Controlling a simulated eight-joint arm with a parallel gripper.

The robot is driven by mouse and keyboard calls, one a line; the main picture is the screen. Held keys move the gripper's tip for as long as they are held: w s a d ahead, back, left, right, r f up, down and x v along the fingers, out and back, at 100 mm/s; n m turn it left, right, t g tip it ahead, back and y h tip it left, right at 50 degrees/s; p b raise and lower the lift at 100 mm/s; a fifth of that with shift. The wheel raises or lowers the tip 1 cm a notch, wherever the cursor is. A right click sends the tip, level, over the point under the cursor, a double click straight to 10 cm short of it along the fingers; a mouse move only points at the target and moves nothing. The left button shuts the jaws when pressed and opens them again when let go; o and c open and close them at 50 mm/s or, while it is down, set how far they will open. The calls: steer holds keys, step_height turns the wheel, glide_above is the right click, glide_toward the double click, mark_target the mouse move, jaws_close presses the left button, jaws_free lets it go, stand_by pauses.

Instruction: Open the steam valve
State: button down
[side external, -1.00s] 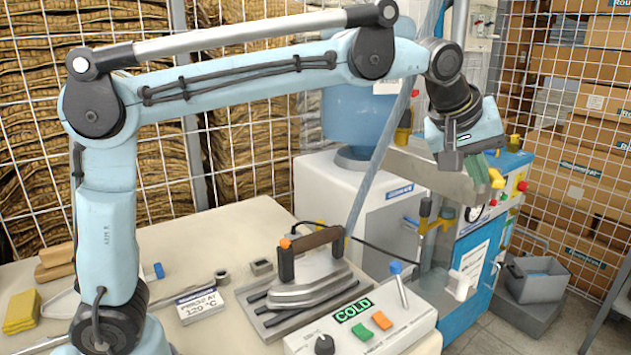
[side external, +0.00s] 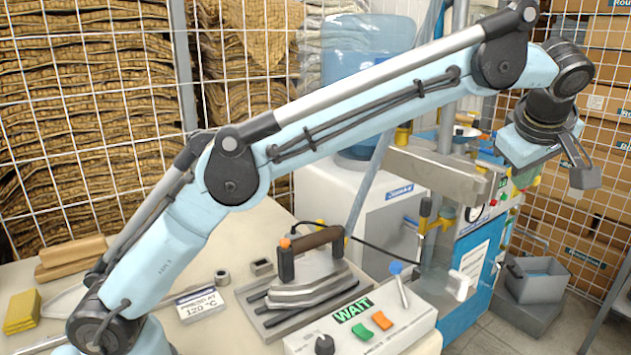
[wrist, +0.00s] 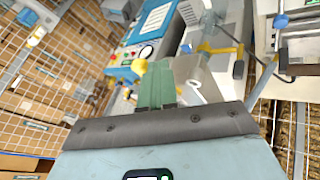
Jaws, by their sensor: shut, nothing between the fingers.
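My gripper (wrist: 156,72) has green fingers that are shut and empty in the wrist view. In the side external view it is at the upper right, above the blue machine, and its fingertips are mostly hidden. A yellow piece (wrist: 140,67) shows beside the fingertips; I cannot tell whether they touch. Yellow-handled pipe fittings (side external: 424,214) stand beside the white tank, left of and below my gripper and apart from it. They also show in the wrist view (wrist: 226,52). I cannot tell which fitting is the steam valve.
The control box (side external: 362,330) reads WAIT and carries a blue-tipped lever (side external: 397,268). An iron (side external: 308,275) rests on a metal plate. A grey horizontal beam (side external: 435,172) is near my gripper. A grey bin (side external: 530,290) and stacked boxes stand at the right.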

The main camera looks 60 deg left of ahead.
steer(key=shift+w+d, duration=0.15)
steer(key=shift+w, duration=0.35)
stand_by(0.3)
steer(key=shift+d+r, duration=0.1)
steer(key=s+d, duration=0.5)
steer(key=s, duration=0.7)
steer(key=s+a+f+m+g+h, duration=0.1)
steer(key=s+a+f+m, duration=0.15)
steer(key=a, duration=0.45)
steer(key=s+a+f+m+h, duration=0.1)
steer(key=s+a+f+m, duration=0.1)
steer(key=a+m, duration=0.35)
steer(key=s+a+f+m+t+h, duration=0.1)
steer(key=s+a+f+m, duration=0.5)
steer(key=s+a+f, duration=0.4)
step_height(320, 180, down, 2)
steer(key=shift+s+a+f, duration=0.1)
steer(key=shift+s+a, duration=0.1)
steer(key=shift+a, duration=0.65)
